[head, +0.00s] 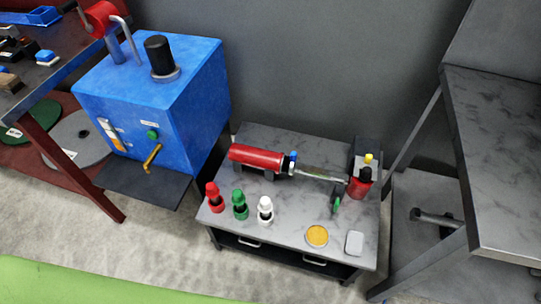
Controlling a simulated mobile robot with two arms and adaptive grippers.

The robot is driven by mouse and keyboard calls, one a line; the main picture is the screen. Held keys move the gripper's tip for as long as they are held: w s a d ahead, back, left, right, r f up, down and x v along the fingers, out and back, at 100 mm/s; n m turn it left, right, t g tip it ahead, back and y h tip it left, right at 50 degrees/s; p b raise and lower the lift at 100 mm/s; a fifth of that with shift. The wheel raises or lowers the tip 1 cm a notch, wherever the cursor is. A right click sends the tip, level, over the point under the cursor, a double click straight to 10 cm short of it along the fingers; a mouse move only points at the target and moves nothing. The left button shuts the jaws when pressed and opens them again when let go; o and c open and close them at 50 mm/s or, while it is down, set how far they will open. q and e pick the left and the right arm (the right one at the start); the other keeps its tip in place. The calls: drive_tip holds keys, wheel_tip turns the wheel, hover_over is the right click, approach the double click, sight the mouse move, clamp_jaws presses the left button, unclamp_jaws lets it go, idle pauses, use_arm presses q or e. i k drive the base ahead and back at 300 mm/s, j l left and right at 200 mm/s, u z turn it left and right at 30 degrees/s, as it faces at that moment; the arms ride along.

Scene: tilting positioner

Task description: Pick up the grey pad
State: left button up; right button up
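A light grey pad (354,243), a small rounded rectangle, lies flat near the front right corner of the low grey cabinet top (285,227). An orange round disc in a pale rim (317,236) lies just left of it, apart from it. Nothing covers the pad. Neither of my grippers shows in the head view.
Red, green and white bottles (240,204) stand on the cabinet's left. A red cylindrical tool (257,157) lies behind them on a stand. A blue machine (155,100) stands left, a grey bench (500,150) right. The cabinet top around the pad's front is clear.

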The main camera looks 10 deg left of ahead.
sight(355, 241)
drive_tip(key=l+z, duration=0.1)
drive_tip(key=z, duration=0.3)
drive_tip(key=i+l+z, duration=0.1)
drive_tip(key=z, duration=0.3)
